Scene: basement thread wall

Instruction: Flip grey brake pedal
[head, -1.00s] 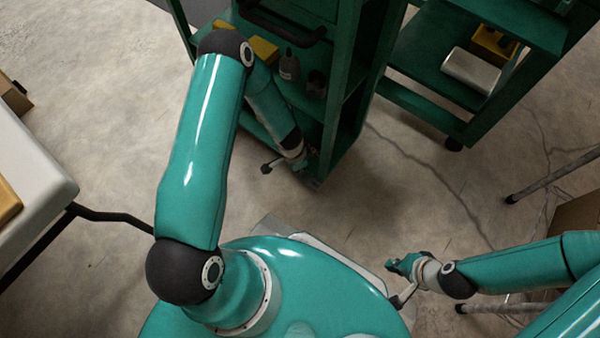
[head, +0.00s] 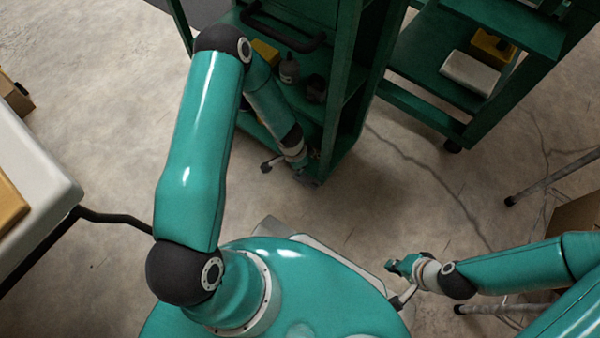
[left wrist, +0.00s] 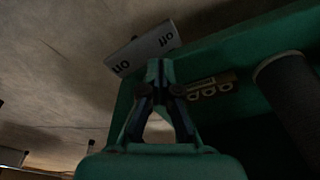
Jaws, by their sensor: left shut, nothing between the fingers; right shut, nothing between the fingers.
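The grey brake pedal (left wrist: 145,47) is a flat grey plate marked "on" and "off", with the words upside down in the left wrist view. It sits tilted at the outer edge of the green cart. In the head view a small grey piece at the cart's bottom corner looks like the same pedal (head: 308,181). My left gripper (left wrist: 160,64) is shut and empty, its tips just beside the pedal's lower edge; I cannot tell whether they touch. In the head view the left fingers are mostly hidden by the wrist. My right gripper (head: 391,266) is shut and empty, away from the cart.
The green cart (head: 345,95) holds dark bottles (head: 289,68) and a yellow item (head: 265,52). A second green shelf (head: 425,118) stands to the right. A white table (head: 45,165) is at the left. Bare concrete floor (head: 400,190) lies between the cart and my base.

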